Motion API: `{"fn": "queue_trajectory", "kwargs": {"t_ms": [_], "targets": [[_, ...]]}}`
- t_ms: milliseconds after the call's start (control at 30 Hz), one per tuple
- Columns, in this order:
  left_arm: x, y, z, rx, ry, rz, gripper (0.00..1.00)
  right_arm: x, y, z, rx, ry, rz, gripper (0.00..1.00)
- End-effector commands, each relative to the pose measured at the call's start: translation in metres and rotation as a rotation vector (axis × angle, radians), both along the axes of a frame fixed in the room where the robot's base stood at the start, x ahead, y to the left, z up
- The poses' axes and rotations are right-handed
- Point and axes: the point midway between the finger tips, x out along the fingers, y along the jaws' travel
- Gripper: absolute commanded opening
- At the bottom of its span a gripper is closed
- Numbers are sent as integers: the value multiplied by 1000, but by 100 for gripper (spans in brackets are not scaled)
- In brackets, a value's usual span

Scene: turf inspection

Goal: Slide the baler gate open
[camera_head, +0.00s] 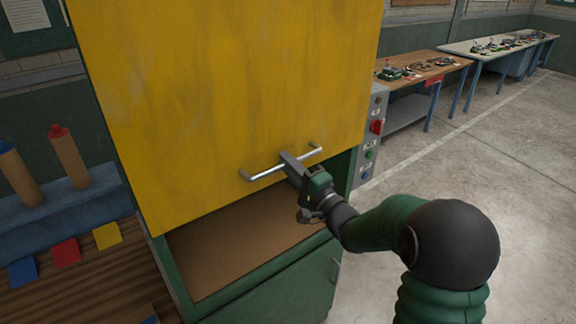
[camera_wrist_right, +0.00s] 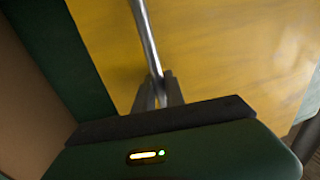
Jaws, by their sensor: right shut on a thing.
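The baler gate (camera_head: 215,85) is a large yellow panel in a green frame (camera_head: 172,268). Below its lower edge an opening shows a brown surface (camera_head: 225,248) inside. A silver bar handle (camera_head: 262,173) runs across the gate near its lower edge. My right gripper (camera_head: 288,162) is shut on the handle, right of its middle. In the right wrist view the handle (camera_wrist_right: 146,38) runs down between the two fingers (camera_wrist_right: 158,92), with the yellow gate behind it. My left gripper is not in view.
A control box (camera_head: 372,135) with a red switch and buttons is on the baler's right side. Workbenches (camera_head: 440,68) with small items stand at the back right. At left are a blue rack (camera_head: 95,200) with capped tubes and coloured cards. The floor at right is clear.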

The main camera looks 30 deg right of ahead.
Motion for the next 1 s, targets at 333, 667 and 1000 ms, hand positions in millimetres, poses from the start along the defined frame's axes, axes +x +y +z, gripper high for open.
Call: {"fn": "queue_trajectory", "kwargs": {"t_ms": [333, 667, 1000], "targets": [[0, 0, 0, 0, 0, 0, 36, 0, 0, 0, 0, 1, 0, 18], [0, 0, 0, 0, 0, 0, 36, 0, 0, 0, 0, 1, 0, 36], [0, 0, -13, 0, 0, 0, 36, -37, -5, -11, 0, 2, -5, 36]]}}
